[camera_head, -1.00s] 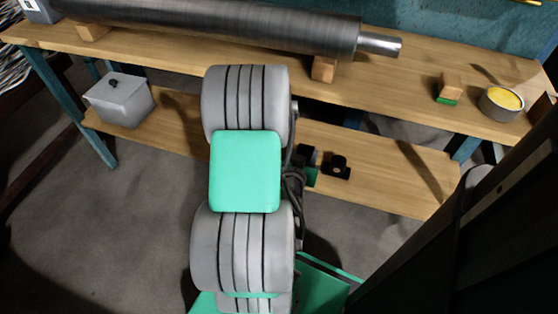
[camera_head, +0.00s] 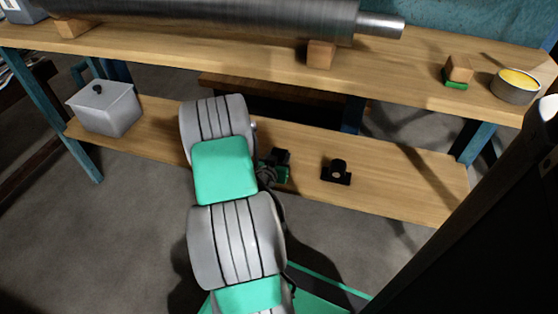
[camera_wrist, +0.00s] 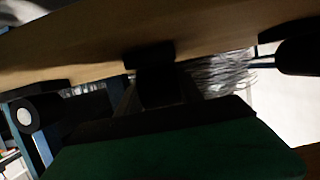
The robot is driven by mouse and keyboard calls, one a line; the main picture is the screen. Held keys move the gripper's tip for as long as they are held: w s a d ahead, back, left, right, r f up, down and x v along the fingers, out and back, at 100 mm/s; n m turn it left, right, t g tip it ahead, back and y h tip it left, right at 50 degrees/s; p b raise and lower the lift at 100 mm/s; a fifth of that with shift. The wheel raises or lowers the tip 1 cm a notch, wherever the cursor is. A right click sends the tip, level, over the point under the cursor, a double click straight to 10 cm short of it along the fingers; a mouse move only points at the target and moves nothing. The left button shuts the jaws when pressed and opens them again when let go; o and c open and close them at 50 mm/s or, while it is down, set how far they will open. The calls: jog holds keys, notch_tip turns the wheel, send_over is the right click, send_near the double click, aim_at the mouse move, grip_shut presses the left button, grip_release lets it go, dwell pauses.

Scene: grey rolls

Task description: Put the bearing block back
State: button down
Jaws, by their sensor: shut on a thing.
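My gripper (camera_head: 272,170) is over the lower shelf (camera_head: 400,188) in the head view, mostly hidden behind my arm. It is shut on a small black block (camera_head: 281,156), which appears to be a bearing block; its shape is hard to make out. Another black bearing block (camera_head: 337,172), with a round pale bore, stands upright on the lower shelf to the right, apart from my gripper. In the dark wrist view, a black shape (camera_wrist: 152,58) shows in the middle against a wooden surface (camera_wrist: 75,45), above a dark green part in the foreground.
The upper bench top (camera_head: 420,75) overhangs the lower shelf and carries a large grey roll (camera_head: 215,22) on wooden blocks. A grey lidded box (camera_head: 105,107) is at the shelf's left.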

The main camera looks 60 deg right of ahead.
jog(key=c, duration=1.2)
grip_release()
jog(key=shift+f, duration=0.1)
jog(key=shift+c, duration=0.2)
jog(key=o, duration=0.5)
